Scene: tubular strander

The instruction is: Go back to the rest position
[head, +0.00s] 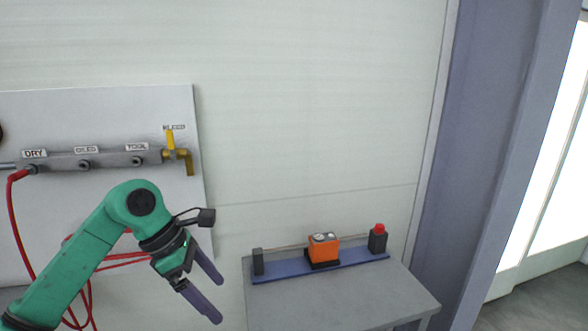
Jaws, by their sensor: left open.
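My left arm comes in from the lower left, green with a dark wrist. Its left gripper (218,301) has two purple-grey fingers, apart, with nothing seen between them. It hangs in front of the pale wall, to the left of the grey table, and points down to the right. My right gripper does not show.
A grey table (345,300) bears a blue strip (290,275) with an orange box (323,248), a dark block (258,262) and a red-topped dark block (378,239). A wall panel (100,110) holds a manifold (110,159), a yellow valve (171,140) and a red hose (16,220). A purple-grey column (490,130) stands right.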

